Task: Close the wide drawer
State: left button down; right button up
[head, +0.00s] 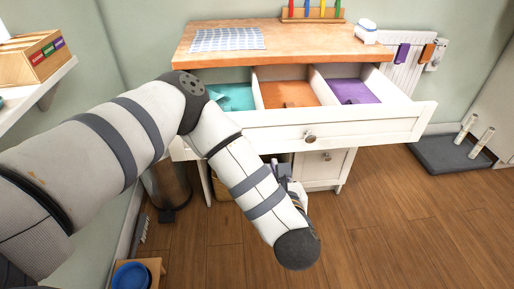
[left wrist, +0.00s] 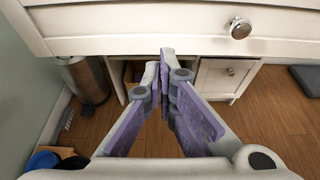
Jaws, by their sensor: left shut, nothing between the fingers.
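The wide drawer (head: 375,124) of the white desk is pulled out in the head view, showing compartments lined teal, orange and purple. Its round metal knob (head: 310,137) is on the front panel. In the left wrist view the drawer front (left wrist: 160,42) spans the top, with the knob (left wrist: 240,28) at the upper right. My left gripper (left wrist: 166,62) is shut and empty, its fingertips just below or in front of the drawer front; contact cannot be told. In the head view my left forearm hides most of this gripper (head: 280,170). My right gripper is not in view.
A wooden desktop (head: 290,42) lies above the drawer. A small cupboard with a knob (head: 327,166) stands below it. A metal bin (head: 168,186) and a stool with a blue bowl (head: 131,275) stand at left. Wooden floor at right is clear up to a dark mat (head: 440,155).

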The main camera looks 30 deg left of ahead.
aim_at(262, 139)
pick_arm(q)
jog(key=b+x, duration=0.1)
jog(key=x, duration=0.2)
jog(key=b+x, duration=0.2)
jog(key=x, duration=0.2)
jog(key=r+b+x, duration=0.1)
jog(key=x, duration=0.3)
jog(key=shift+w+a+r+b, duration=0.1)
jog(key=shift+a+b, duration=0.2)
jog(key=shift+b, duration=0.1)
jog(key=shift+w+a, duration=0.3)
jog(key=shift+w, duration=0.2)
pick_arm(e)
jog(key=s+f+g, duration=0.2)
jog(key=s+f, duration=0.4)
pick_arm(q)
jog(key=shift+w+a, duration=0.1)
